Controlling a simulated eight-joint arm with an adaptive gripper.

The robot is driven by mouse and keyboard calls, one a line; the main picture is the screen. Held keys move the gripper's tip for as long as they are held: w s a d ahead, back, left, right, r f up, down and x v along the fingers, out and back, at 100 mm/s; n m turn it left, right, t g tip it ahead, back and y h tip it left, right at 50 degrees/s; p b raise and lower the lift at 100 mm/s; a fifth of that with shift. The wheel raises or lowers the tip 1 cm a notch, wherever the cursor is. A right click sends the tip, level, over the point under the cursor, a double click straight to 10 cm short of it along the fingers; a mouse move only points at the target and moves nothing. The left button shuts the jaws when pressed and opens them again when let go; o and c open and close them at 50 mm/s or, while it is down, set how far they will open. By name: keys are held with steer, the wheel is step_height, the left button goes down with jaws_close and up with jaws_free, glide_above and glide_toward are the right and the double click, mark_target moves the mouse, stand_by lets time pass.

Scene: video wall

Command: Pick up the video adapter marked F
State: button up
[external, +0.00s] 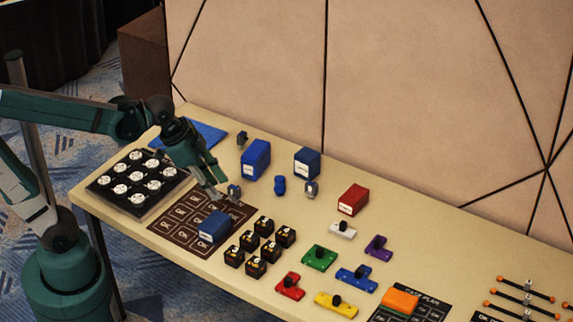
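Several small grey adapter-like pieces stand on the table. One (234,191) is just right of my gripper, one (242,138) is farther back by the blue mat, and one (312,188) is in front of a blue box. Any letters on them are too small to read, so I cannot tell which is marked F. My gripper (216,188) points down over the brown OK mat's back edge. Its fingers look apart with nothing between them. The gripper is close to the nearest grey piece; I cannot tell whether it touches it.
Blue boxes (256,159) (307,163) (215,226), a blue cylinder (280,185) and a red box (353,199) stand nearby. Black numbered cubes (250,241) are in front. A black tray (104,186) with white discs is left. Coloured blocks (319,257) lie right. A wall panel (260,70) rises behind.

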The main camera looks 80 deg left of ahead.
steer(key=w+a+f+m+g+h+p, duration=0.1)
steer(key=w+a+f+m, duration=0.15)
steer(key=a, duration=0.35)
steer(key=w+a+f+m, duration=0.1)
steer(key=w+a+f, duration=0.25)
steer(key=a, duration=0.35)
steer(key=m+h+p, duration=0.1)
steer(key=m+h, duration=0.1)
steer(key=m, duration=0.1)
glide_above(233, 187)
steer(key=s+a, duration=0.2)
step_height(233, 187, down, 9)
steer(key=shift+d+r+g, duration=0.1)
steer(key=shift+g, duration=0.3)
steer(key=shift+x, duration=1.3)
steer(key=shift+b+x, duration=1.1)
steer(key=shift+x, duration=1.5)
steer(key=shift+w, duration=0.1)
steer(key=shift+c, duration=0.4)
